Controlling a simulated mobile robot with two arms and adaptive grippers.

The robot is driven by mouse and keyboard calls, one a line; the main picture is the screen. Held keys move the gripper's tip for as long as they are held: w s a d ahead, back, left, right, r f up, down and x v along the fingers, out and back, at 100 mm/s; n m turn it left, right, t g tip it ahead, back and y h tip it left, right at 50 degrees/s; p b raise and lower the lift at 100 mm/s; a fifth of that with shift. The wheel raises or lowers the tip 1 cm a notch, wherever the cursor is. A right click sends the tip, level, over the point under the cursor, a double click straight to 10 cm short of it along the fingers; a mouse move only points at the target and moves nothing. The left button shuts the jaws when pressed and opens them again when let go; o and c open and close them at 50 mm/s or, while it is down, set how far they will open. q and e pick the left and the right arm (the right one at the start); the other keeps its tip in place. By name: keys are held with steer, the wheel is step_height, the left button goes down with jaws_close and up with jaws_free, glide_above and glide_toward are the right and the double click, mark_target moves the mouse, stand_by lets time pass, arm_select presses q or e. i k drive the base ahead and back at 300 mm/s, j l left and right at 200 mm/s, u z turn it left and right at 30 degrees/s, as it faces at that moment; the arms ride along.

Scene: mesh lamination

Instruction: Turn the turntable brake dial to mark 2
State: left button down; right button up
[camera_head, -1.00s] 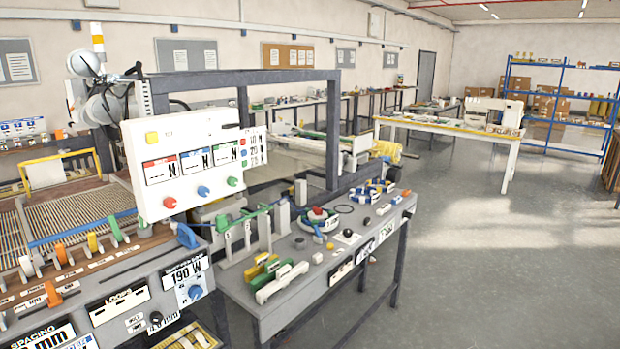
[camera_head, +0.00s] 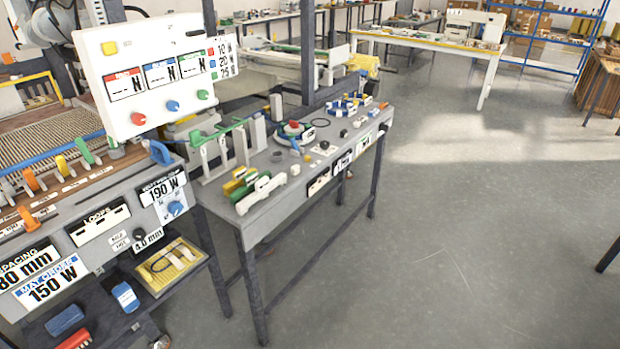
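A round white turntable-like disc with a red and green top (camera_head: 294,129) sits on the grey side bench (camera_head: 262,208), right of the control panel. Small dark knobs (camera_head: 324,145) stand on the bench top beside it. I cannot tell which of these parts is the brake dial, and no mark 2 is readable. A blue dial (camera_head: 176,208) shows on the machine front under the 190 W label. Neither of my grippers shows in this view.
A white control panel (camera_head: 155,105) with red, blue and green knobs stands above the machine at left. A lower shelf (camera_head: 190,280) juts out below. White and green holders (camera_head: 262,188) sit on the bench's near edge. Open grey floor (camera_head: 430,240) lies to the right.

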mark_target(324, 145)
steer(key=u, duration=0.25)
steer(key=i+l+u, duration=0.15)
steer(key=l+u, duration=0.2)
steer(key=i+l+u, duration=0.1)
steer(key=l+u, duration=0.25)
steer(key=i+l+u, duration=0.1)
steer(key=l+u, duration=0.2)
